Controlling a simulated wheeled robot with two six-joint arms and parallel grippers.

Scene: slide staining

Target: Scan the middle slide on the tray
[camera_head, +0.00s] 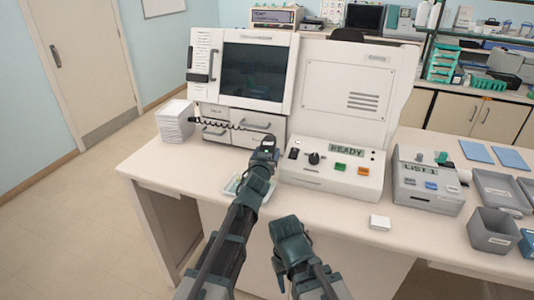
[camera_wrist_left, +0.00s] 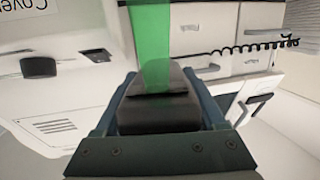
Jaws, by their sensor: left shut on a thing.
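My left gripper (camera_head: 267,150) is shut on a dark handheld scanner (camera_wrist_left: 160,98), which fills the space between the fingers in the left wrist view. It is held up in front of the white machine. A translucent green band (camera_wrist_left: 150,40) extends beyond it in that view. A black coiled cord (camera_wrist_left: 245,47) runs from near the scanner across the drawer fronts. The slide tray (camera_head: 232,187) lies on the bench, mostly hidden under my left forearm, so its slides cannot be told apart. My right gripper (camera_head: 290,242) hangs low in front of the bench; its fingers cannot be made out.
A white machine (camera_head: 194,73) with a dark window stands behind, beside a console (camera_head: 333,178) reading READY. A smaller grey device (camera_head: 428,182) and grey bins (camera_head: 492,232) stand right. A small white box (camera_head: 380,222) lies near the front edge, with bare bench around it.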

